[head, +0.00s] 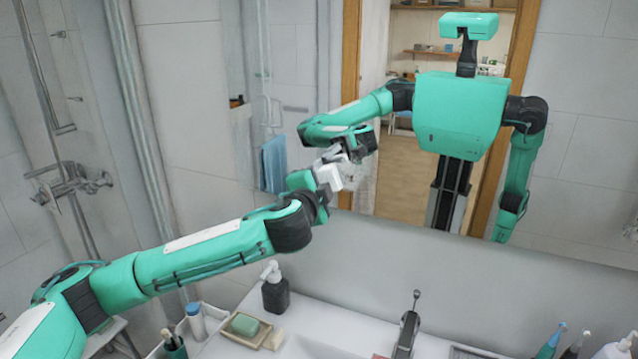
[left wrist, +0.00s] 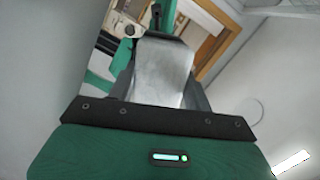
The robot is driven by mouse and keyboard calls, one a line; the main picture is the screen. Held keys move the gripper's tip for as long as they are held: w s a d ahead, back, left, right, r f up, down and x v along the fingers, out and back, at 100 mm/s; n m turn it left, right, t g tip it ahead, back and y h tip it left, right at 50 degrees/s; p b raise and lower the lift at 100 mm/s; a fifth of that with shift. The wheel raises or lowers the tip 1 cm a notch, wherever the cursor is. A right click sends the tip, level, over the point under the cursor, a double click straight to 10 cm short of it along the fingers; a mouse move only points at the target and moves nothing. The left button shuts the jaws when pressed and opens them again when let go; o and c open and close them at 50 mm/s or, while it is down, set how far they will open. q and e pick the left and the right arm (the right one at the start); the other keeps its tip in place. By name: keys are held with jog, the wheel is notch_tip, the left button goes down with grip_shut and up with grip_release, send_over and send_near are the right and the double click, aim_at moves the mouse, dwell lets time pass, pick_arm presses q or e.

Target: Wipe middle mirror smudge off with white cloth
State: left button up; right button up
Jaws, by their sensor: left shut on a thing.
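The mirror (head: 400,225) fills the wall behind the sink and reflects me and a doorway. My left gripper (head: 322,178) is raised in front of the mirror, shut on the white cloth (head: 329,177). The cloth also shows as a pale grey-white sheet between the fingers in the left wrist view (left wrist: 160,72). The cloth is close to the glass, beside its own reflection; I cannot tell whether it touches. No smudge can be made out; it may be hidden behind the gripper or too faint. My right gripper is not directly seen; only my right arm's reflection shows.
Below the mirror is a white counter with a dark soap pump (head: 275,290), a soap dish (head: 245,328), a blue-capped bottle (head: 196,321) and a tap (head: 407,330). Toothbrushes (head: 550,342) stand at lower right. Shower fittings (head: 70,182) are at left.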

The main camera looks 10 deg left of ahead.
aim_at(334, 185)
pick_arm(q)
jog(key=shift+w, duration=0.35)
jog(key=shift+w+d, duration=0.15)
jog(key=shift+w, duration=0.2)
jog(key=shift+s+d, duration=0.2)
jog(key=shift+d, duration=0.6)
jog(key=shift+s+d, duration=0.2)
jog(key=shift+d, duration=0.6)
jog(key=shift+s+d, duration=0.15)
jog(key=shift+d, duration=0.75)
jog(key=shift+s+d, duration=0.1)
jog(key=shift+d, duration=0.75)
jog(key=shift+s+d, duration=0.15)
jog(key=shift+d, duration=0.7)
jog(key=shift+s+d+r, duration=0.1)
jog(key=shift+s+d, duration=0.05)
jog(key=shift+d, duration=0.5)
jog(key=shift+s+d, duration=0.1)
jog(key=shift+d, duration=0.55)
jog(key=shift+a, duration=0.1)
